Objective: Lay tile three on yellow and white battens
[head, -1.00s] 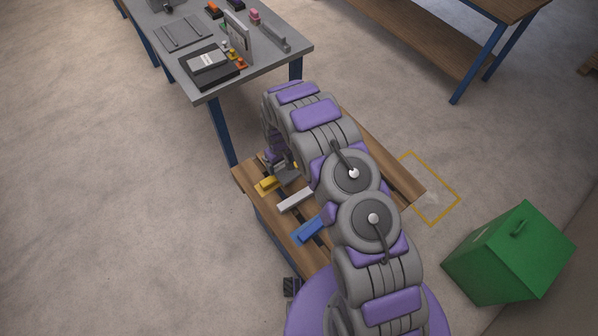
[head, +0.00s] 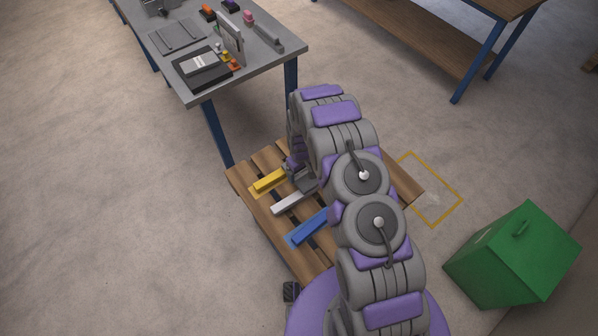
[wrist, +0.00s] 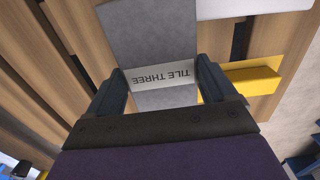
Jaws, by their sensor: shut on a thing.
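Tile three is a grey slab (wrist: 155,35) with a white "TILE THREE" label, upside down in the wrist view. My gripper (wrist: 165,75) is shut on it, with one finger at each side edge. In the head view, my gripper (head: 298,172) is over the slatted wooden top, mostly hidden by my arm. The yellow batten (head: 268,181) lies left of it, and the white batten (head: 287,204) lies just below. The wrist view shows the yellow batten (wrist: 255,80) at right and part of a white piece (wrist: 240,8) at top. Whether the tile touches the battens I cannot tell.
A blue batten (head: 306,228) lies on the slatted wooden top (head: 250,203), nearer me. A grey workbench (head: 262,62) with several items stands behind. A green bin (head: 512,255) and a yellow floor outline (head: 437,215) are at right. The floor at left is clear.

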